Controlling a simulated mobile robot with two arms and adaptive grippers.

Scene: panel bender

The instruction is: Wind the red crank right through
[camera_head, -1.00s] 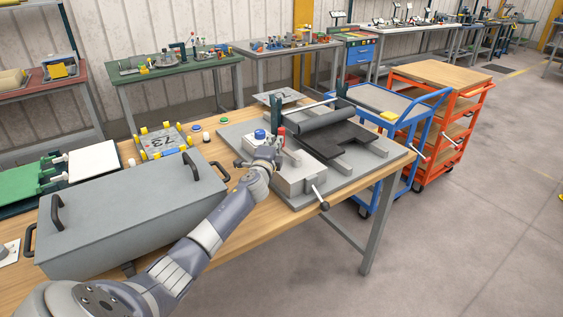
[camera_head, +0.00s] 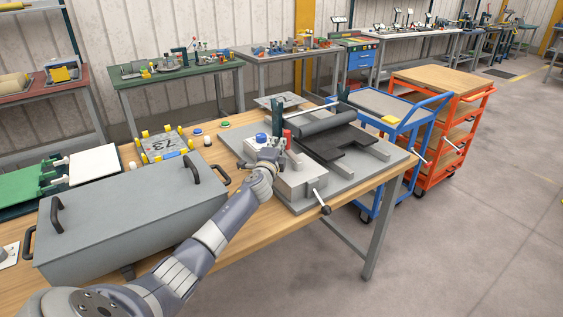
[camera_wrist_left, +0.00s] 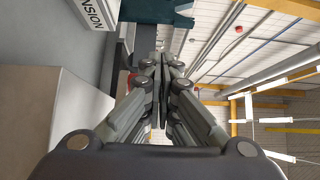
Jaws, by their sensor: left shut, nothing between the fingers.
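The panel bender (camera_head: 345,178) stands on the wooden bench, with a dark roller (camera_head: 325,120) and a dark plate (camera_head: 335,145) on it. A red upright grip (camera_head: 288,138), which looks like the red crank's handle, rises behind the grey block (camera_head: 295,182). My left gripper (camera_head: 273,153) is shut and empty at the near left of the red grip. I cannot tell if they touch. In the left wrist view the shut fingers (camera_wrist_left: 162,65) point away, with a bit of red (camera_wrist_left: 131,79) partly hidden beside them. My right gripper is not in view.
A blue knob (camera_head: 261,137) sits just left of the gripper. A black-knobbed lever (camera_head: 321,202) sticks out at the bender's front. A grey lidded box (camera_head: 120,215) fills the bench to the left. A blue cart (camera_head: 385,105) stands behind.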

